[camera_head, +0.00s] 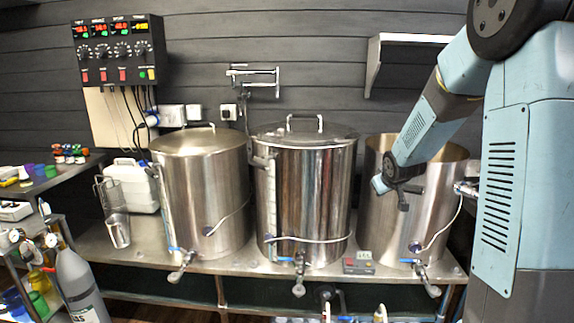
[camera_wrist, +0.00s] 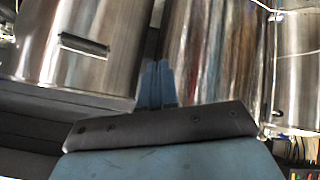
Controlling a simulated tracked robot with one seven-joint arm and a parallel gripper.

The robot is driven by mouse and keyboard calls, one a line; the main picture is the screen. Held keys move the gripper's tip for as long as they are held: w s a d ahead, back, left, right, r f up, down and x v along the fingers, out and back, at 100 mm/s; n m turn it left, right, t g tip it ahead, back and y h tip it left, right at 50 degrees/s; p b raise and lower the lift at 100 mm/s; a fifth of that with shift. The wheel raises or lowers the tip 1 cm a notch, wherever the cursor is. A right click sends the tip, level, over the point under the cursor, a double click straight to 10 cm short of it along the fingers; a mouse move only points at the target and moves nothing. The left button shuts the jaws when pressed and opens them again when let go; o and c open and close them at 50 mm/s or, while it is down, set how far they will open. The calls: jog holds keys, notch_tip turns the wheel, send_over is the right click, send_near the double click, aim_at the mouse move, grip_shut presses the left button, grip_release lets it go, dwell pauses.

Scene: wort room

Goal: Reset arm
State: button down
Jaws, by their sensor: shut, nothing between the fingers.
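My arm is light blue and comes in from the right of the head view. My gripper (camera_head: 403,204) is at the end of the bent arm, in front of the right steel kettle (camera_head: 430,215). In the wrist view my gripper (camera_wrist: 157,66) shows as two blue fingers close together, shut with nothing between them. Steel surfaces fill the space beyond the fingers there. I cannot tell from these frames whether the gripper touches the kettle.
A lidded middle kettle (camera_head: 305,190) and a lidded left kettle (camera_head: 203,195) share the steel bench (camera_head: 140,258). A wall shelf (camera_head: 400,40) hangs near the arm. A control panel (camera_head: 118,50) is on the left wall. A grey gas bottle (camera_head: 80,285) stands at front left.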

jog(key=s+a+r+m+g, duration=0.1)
jog(key=s+r, duration=0.3)
jog(key=s, duration=0.8)
jog(key=s+a+r+m+g, duration=0.1)
jog(key=s+a+r, duration=0.2)
jog(key=s, duration=1)
jog(key=s+a+r+m+g, duration=0.1)
jog(key=s+r, duration=0.5)
jog(key=s, duration=0.7)
jog(key=shift+s+a+m+y, duration=0.2)
jog(key=shift+a+m+y, duration=0.25)
jog(key=shift+a, duration=0.35)
